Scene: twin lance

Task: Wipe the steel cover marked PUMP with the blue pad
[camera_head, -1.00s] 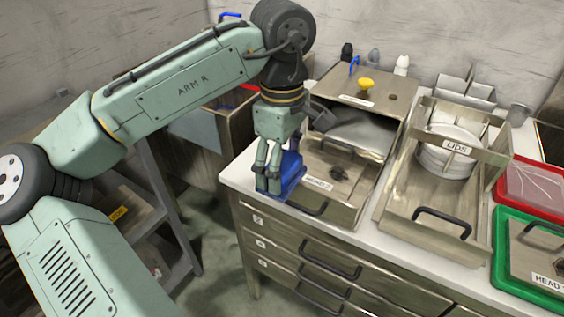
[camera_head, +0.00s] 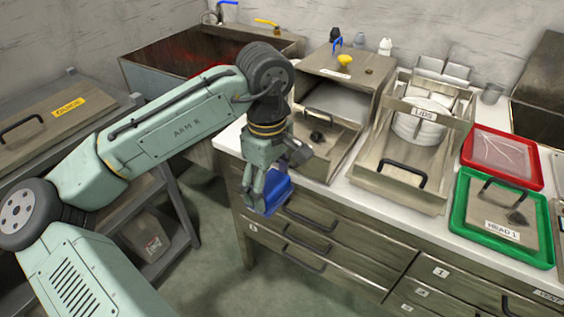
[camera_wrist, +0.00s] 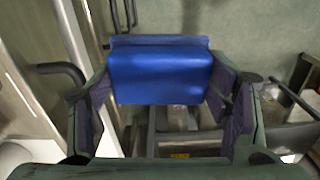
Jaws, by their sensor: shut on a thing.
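The blue pad (camera_head: 274,192) is held in my gripper (camera_head: 254,190), in front of the counter's drawers at its left end. In the wrist view the pad (camera_wrist: 160,76) spans between the two fingers of my gripper (camera_wrist: 166,100), which is shut on it. A flat steel cover (camera_head: 40,134) with a black handle and a yellow label lies on the grey cart at the left. Its label is too small to read surely. The pad is well to the right of this cover and apart from it.
The counter (camera_head: 345,196) holds a steel bin, a lids rack (camera_head: 422,125), a red tray (camera_head: 503,160) and a green tray (camera_head: 500,255) with a steel cover marked HEAD 1. A sink (camera_head: 205,62) stands behind. Floor shows between cart and counter.

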